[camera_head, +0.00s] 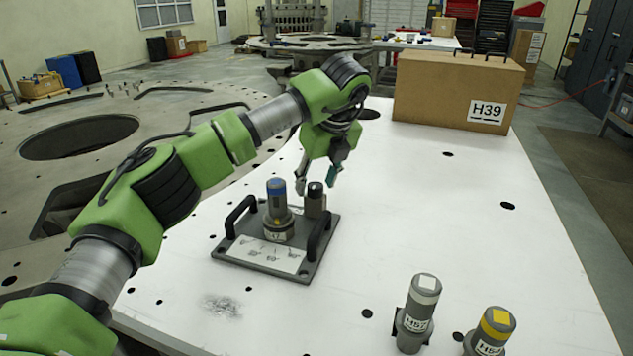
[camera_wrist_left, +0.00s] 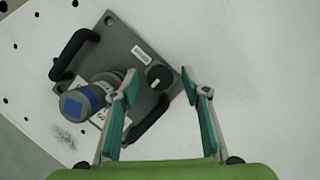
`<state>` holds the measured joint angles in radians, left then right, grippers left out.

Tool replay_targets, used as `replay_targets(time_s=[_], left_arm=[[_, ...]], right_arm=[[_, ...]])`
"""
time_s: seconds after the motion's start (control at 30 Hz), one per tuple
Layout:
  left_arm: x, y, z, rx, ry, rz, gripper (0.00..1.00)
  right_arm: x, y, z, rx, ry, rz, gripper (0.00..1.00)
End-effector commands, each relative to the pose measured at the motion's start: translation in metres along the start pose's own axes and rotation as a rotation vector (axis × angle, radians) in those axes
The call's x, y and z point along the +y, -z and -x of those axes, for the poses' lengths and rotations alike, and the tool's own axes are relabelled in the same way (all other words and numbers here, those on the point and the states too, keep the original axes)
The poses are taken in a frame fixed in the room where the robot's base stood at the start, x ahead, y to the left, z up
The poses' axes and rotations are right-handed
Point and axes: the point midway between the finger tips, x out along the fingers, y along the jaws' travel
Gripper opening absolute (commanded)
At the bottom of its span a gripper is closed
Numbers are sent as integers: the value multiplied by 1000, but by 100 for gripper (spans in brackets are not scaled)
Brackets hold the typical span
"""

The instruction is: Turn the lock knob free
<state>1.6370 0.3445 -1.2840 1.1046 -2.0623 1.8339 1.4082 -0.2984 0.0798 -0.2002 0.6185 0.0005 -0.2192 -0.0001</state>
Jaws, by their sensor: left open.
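The lock knob (camera_head: 315,189) is a short grey post with a black top, standing at the back right of a grey turret plate (camera_head: 232,250). In the left wrist view the knob (camera_wrist_left: 159,76) shows from above as a round black cap with a light mark. A taller grey cylinder (camera_head: 277,208) with a blue top stands beside it on the plate; its blue top (camera_wrist_left: 72,107) also shows in the wrist view. My left gripper (camera_head: 317,180) is open above the knob, its fingertips (camera_wrist_left: 160,80) on either side of it in the wrist view. Contact cannot be told. My right gripper is not in view.
The plate has two black handles (camera_head: 318,236) and a white label. Two grey cylinders, white-topped (camera_head: 417,318) and yellow-topped (camera_head: 490,335), stand at the front right of the white table. A cardboard box marked H39 (camera_head: 450,90) is at the back. The table's right middle is clear.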

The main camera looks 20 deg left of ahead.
Motion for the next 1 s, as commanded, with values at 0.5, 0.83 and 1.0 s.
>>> replay_targets(time_s=[0.5,0.83,1.0], left_arm=[[-1,0,98,-2,4,1,42],[0,0,116,0,1,0,42],[0,0,115,-1,2,0,42]], right_arm=[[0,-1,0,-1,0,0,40],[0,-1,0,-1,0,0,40],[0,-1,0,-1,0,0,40]])
